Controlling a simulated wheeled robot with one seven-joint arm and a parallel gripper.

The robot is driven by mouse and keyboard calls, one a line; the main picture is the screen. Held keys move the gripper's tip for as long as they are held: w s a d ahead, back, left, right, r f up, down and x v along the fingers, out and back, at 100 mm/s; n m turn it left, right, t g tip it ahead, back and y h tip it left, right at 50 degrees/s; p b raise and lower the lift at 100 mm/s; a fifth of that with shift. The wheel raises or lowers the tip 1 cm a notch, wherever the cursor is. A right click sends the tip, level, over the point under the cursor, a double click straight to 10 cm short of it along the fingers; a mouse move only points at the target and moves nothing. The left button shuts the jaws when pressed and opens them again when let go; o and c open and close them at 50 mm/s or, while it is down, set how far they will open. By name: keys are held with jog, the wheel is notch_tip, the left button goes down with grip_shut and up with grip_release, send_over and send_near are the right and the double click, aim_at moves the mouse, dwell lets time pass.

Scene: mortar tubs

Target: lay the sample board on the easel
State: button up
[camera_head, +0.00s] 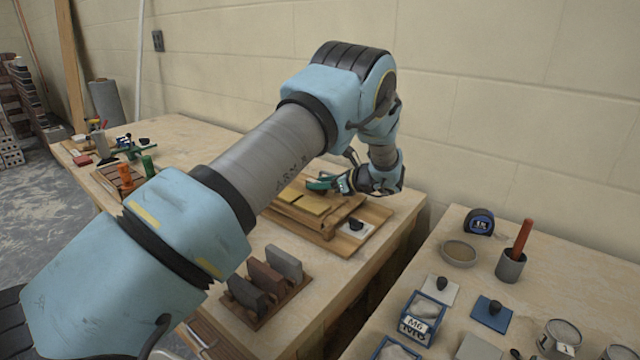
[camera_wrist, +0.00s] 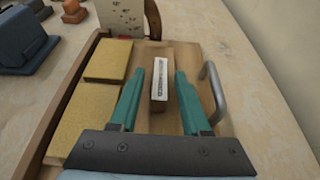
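A wooden board with yellow panels, apparently the sample board (camera_head: 311,203), lies in a wooden frame on the left bench in the head view. In the wrist view two yellow panels (camera_wrist: 107,61) cover the left of its tan wooden face (camera_wrist: 188,58). A raised bar with a white printed label (camera_wrist: 159,79) stands on that face. My gripper (camera_wrist: 160,73) is open, with one teal finger on each side of the bar and gaps between. In the head view my gripper (camera_head: 322,183) is over the board, partly hidden by my wrist. I cannot tell which wooden part is the easel.
A curved metal handle (camera_wrist: 214,91) rises close to my right finger. A rack of dark slabs (camera_head: 266,277) stands in front on the same bench. A white card with a black knob (camera_head: 354,229) lies to the right. The right bench holds tubs and a tape measure (camera_head: 479,222).

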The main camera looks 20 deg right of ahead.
aim_at(308, 204)
jog(key=shift+o, duration=0.3)
jog(key=shift+r, duration=0.1)
jog(key=shift+s+d, duration=0.2)
jog(key=shift+s, duration=0.1)
jog(key=b+v, duration=0.3)
jog(key=v, duration=0.8)
jog(key=shift+s+d+r, duration=0.1)
jog(key=w+a+n+g, duration=0.1)
jog(key=a, duration=0.2)
jog(key=w+a+n+g, duration=0.1)
jog(key=a, duration=0.3)
jog(key=w+a+n+g+y, duration=0.1)
jog(key=a+n, duration=0.1)
jog(key=a, duration=0.2)
jog(key=shift+w+a+g, duration=0.1)
jog(key=shift+w+g, duration=0.3)
jog(key=a+n+g+h, duration=0.1)
jog(key=a+n+g, duration=0.4)
jog(key=a, duration=0.8)
jog(key=s+a+n+h, duration=0.3)
jog(key=s+a+n, duration=0.5)
jog(key=a+n, duration=0.2)
jog(key=s+a+r+n+g+h, duration=0.1)
jog(key=s+a+n+h, duration=0.2)
jog(key=s+a+n, duration=0.5)
jog(key=a+n, duration=0.2)
jog(key=a, duration=0.2)
jog(key=shift+r+n+g, duration=0.15)
jog(key=shift+n+g, duration=0.15)
